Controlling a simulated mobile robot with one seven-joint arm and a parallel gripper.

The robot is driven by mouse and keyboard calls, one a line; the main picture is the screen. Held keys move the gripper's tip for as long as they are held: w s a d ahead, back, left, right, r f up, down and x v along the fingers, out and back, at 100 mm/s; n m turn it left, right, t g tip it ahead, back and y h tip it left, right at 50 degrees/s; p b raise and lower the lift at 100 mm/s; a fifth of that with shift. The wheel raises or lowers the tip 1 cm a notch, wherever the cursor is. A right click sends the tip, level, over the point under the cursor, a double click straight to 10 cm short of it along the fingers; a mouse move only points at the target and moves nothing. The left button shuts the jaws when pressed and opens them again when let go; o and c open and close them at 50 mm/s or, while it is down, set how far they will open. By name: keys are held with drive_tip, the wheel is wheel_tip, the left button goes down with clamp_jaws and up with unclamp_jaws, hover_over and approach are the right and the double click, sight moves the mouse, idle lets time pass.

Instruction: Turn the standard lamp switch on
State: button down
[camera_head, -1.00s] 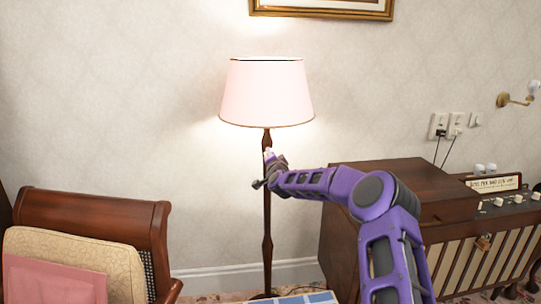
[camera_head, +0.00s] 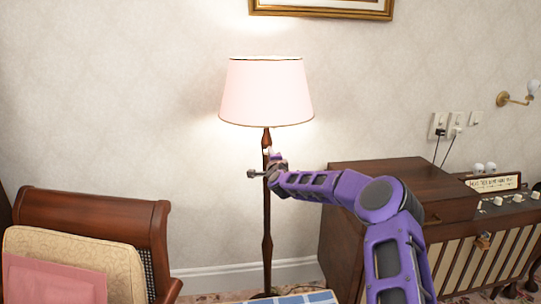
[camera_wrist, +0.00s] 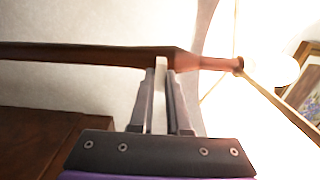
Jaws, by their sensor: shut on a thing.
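The standard lamp has a lit pink shade (camera_head: 267,92) on a dark wooden pole (camera_head: 267,230) against the wall. My gripper (camera_head: 270,158) is at the upper pole, just below the shade. In the wrist view the pole (camera_wrist: 90,54) runs across the picture, with the glowing bulb (camera_wrist: 283,70) at the right. There my gripper (camera_wrist: 161,72) has its fingers close together at the pole, shut on a narrow pale piece (camera_wrist: 160,68) that looks like the lamp switch. The fingers partly hide this piece.
A wooden chair (camera_head: 95,205) with cushions stands at the left. A dark wooden cabinet (camera_head: 390,175) with knobs stands to the right, close to my arm. Wall sockets (camera_head: 438,124) with cables are above it. A framed picture (camera_head: 320,10) hangs above the lamp.

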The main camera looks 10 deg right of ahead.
idle(0.3)
drive_tip(key=c, duration=0.9)
unclamp_jaws()
drive_tip(key=shift+s, duration=0.15)
drive_tip(key=s, duration=1.7)
drive_tip(key=shift+s, duration=0.1)
drive_tip(key=shift+a, duration=0.15)
